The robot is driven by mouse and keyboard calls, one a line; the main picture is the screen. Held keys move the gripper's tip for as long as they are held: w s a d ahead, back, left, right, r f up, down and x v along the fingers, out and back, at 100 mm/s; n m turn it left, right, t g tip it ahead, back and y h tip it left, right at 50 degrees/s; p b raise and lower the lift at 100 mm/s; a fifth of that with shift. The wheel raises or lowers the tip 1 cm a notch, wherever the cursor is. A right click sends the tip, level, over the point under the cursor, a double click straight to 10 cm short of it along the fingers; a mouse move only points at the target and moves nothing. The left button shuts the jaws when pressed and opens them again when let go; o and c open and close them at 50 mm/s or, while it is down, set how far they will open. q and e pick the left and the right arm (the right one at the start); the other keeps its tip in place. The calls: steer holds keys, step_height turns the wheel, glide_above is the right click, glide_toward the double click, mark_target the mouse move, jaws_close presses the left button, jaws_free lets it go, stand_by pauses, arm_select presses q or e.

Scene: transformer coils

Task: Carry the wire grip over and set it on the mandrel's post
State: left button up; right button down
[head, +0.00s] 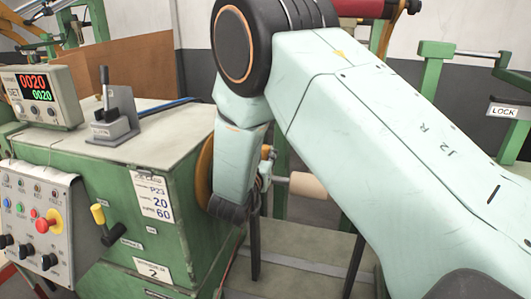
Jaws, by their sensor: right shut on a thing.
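My right arm comes in from the right and fills the middle of the head view. Its wrist hangs down in front of the winding machine's orange disc (204,172). My right gripper (264,178) shows only as a narrow strip behind the wrist. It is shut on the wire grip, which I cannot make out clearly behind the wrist. A pale cylinder (308,186) on a grey shaft, which looks like the mandrel, sticks out to the right of the gripper, partly behind my arm. I cannot make out the post. My left gripper is out of view.
The green machine cabinet (158,228) stands left of the wrist, with a lever box (113,128) and a counter display (40,95) reading 0020. A control panel (33,222) is at the lower left. A green stand (430,85) is at the right.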

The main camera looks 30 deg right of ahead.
steer(key=shift+f, duration=0.2)
steer(key=c, duration=1.1)
jaws_free()
step_height(320, 180, up, 10)
steer(key=shift+r, duration=0.1)
stand_by(0.5)
